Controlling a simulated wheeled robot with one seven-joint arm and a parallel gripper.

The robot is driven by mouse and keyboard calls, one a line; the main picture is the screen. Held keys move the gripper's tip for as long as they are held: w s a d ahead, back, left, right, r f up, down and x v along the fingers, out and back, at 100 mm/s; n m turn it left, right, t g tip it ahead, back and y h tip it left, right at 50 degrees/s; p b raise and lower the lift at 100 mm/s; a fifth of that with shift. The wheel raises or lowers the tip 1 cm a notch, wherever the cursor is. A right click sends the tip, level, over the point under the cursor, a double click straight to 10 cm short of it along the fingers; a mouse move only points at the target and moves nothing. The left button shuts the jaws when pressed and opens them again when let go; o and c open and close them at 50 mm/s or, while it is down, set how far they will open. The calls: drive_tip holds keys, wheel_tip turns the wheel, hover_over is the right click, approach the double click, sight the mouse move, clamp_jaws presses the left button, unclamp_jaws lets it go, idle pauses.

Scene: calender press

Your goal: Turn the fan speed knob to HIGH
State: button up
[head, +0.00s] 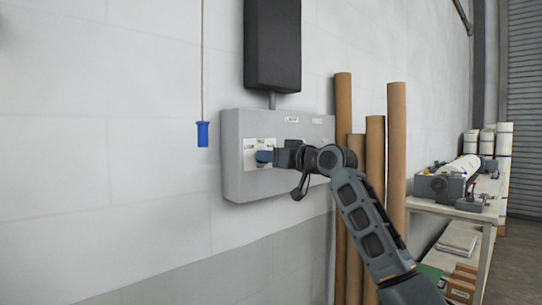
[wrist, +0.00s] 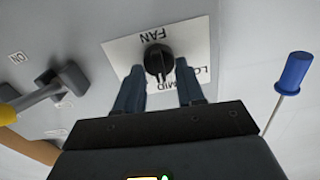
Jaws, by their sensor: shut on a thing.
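The black fan knob (wrist: 158,62) sits on a white plate (wrist: 120,48) marked FAN, which looks upside down in the wrist view. LO and MID show beside the knob. A light mark on the knob points down in that view, close to MID. No HIGH label is readable; a finger covers part of the plate. My gripper (wrist: 160,72) is shut on the knob, one finger on each side. In the head view, my gripper (head: 268,156) is at the plate (head: 250,160) on the grey wall box (head: 232,180) and hides the knob.
A blue pull handle (head: 203,134) hangs on a cord left of the box. A lever (wrist: 45,95) with a yellow end is beside the plate. A black box (head: 272,45) is above. Brown tubes (head: 343,200) and a loaded table (head: 445,208) stand right.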

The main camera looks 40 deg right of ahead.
drive_tip(key=shift+d+f+m+p, duration=0.1)
drive_tip(key=shift+d+m+p, duration=0.05)
drive_tip(key=shift+m+p, duration=2.2)
drive_tip(key=shift+d+f+m+p, duration=0.1)
drive_tip(key=shift+m+p, duration=1.3)
drive_tip(key=shift+m, duration=1.85)
drive_tip(key=o, duration=1)
drive_tip(key=shift+s, duration=0.15)
drive_tip(key=s+b, duration=0.2)
drive_tip(key=s, duration=0.5)
drive_tip(key=shift+s+d, duration=0.15)
drive_tip(key=shift+s, duration=0.15)
